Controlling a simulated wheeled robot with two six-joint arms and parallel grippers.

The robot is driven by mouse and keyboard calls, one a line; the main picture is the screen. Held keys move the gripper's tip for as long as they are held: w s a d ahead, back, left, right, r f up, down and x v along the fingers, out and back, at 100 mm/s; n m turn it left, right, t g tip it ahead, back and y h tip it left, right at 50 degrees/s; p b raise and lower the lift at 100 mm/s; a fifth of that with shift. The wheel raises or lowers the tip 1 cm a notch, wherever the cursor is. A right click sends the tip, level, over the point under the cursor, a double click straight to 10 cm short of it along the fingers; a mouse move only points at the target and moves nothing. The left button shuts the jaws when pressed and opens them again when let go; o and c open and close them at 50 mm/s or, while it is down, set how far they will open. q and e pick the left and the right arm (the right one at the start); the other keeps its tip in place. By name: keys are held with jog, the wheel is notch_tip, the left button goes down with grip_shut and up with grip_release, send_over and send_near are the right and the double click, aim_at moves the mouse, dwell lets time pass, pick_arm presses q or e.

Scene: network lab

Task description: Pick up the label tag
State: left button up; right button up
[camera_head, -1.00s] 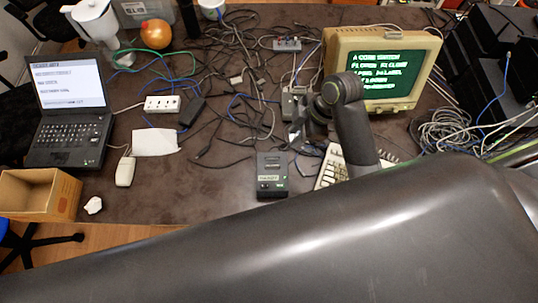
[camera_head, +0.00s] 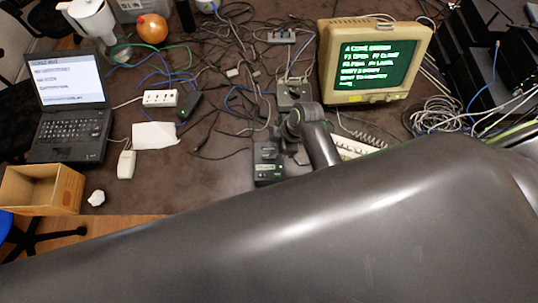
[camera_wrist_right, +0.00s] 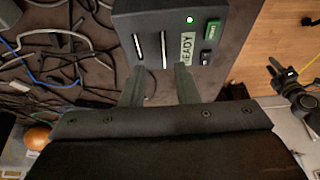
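A dark label device (camera_head: 268,172) stands on the desk in the head view. In the right wrist view the device (camera_wrist_right: 150,14) shows two slots with pale strips, a green light, a green button and a "READY" label. I cannot tell whether a pale strip in a slot (camera_wrist_right: 163,50) is the label tag; no loose tag is clear. My right gripper (camera_wrist_right: 160,88) is open, its two fingers apart, at the slotted side of the device with nothing visible between them. In the head view its wrist hides the device's right side. A dark jointed part at the wrist view's right may be my left gripper.
A beige terminal (camera_head: 375,60) stands at the right, with a keyboard (camera_head: 360,147) partly hidden by my arm. Loose cables (camera_head: 235,60) spread across the desk. A laptop (camera_head: 68,105), white paper (camera_head: 156,134) and cardboard box (camera_head: 40,190) are at the left.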

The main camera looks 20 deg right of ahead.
jog(key=f, duration=0.1)
jog(key=a+f+p, duration=0.1)
jog(key=shift+s+f, duration=0.2)
jog(key=shift+f, duration=0.2)
jog(key=shift+w+a+f, duration=0.15)
jog(key=shift+f, duration=0.4)
grip_shut()
